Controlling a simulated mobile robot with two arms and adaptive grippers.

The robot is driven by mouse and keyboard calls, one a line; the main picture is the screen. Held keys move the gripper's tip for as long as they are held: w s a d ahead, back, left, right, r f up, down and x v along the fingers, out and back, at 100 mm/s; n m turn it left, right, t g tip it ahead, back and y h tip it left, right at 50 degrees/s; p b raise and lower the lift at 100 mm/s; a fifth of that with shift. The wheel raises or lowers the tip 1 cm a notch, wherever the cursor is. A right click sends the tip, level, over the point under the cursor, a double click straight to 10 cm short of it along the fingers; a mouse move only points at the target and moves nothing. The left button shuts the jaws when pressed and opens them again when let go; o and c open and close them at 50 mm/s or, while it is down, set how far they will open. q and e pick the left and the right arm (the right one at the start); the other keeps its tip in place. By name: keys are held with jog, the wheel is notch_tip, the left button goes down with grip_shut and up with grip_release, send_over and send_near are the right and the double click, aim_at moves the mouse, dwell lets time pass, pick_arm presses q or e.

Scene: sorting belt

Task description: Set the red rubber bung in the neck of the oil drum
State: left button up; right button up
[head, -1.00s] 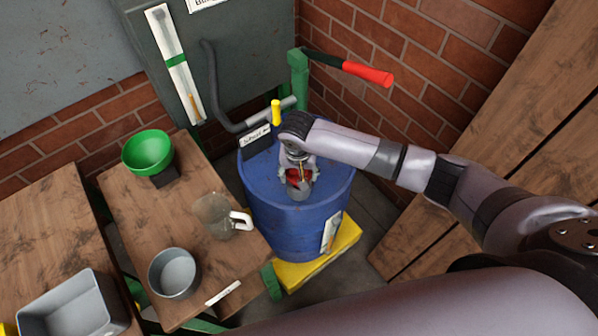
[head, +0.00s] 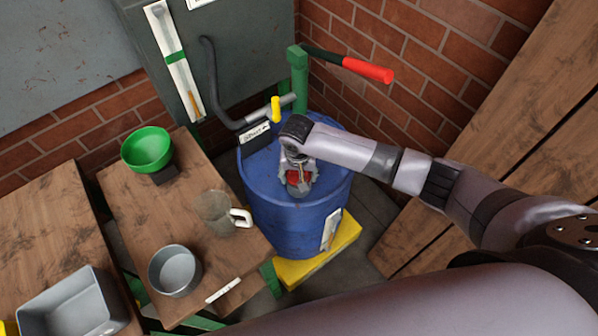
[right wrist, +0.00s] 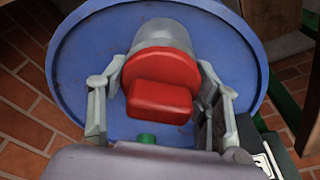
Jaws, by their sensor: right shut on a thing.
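The blue oil drum (head: 300,222) stands on a yellow base in the middle of the head view. Its grey neck (head: 301,190) sticks up from the lid and also shows in the right wrist view (right wrist: 162,32). My right gripper (head: 297,176) is over the lid, shut on the red rubber bung (right wrist: 160,88). The bung is at the neck and covers its near part in the right wrist view. I cannot tell whether the bung sits inside the neck or just above it. My left gripper is not in view.
A wooden table on the left holds a green bowl (head: 147,149), a clear jug (head: 216,211) and a grey pot (head: 174,271). A pump with a red-handled lever (head: 367,70) and a yellow-handled tap (head: 276,108) stand behind the drum. A brick wall closes the right.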

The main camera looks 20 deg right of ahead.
jog(key=shift+f, duration=0.8)
dwell(0.4)
jog(key=o, duration=1)
jog(key=r, duration=0.4)
jog(key=s+r, duration=0.1)
jog(key=r, duration=0.7)
jog(key=shift+s+a, duration=0.35)
jog(key=shift+s, duration=0.05)
jog(key=shift+f, duration=0.1)
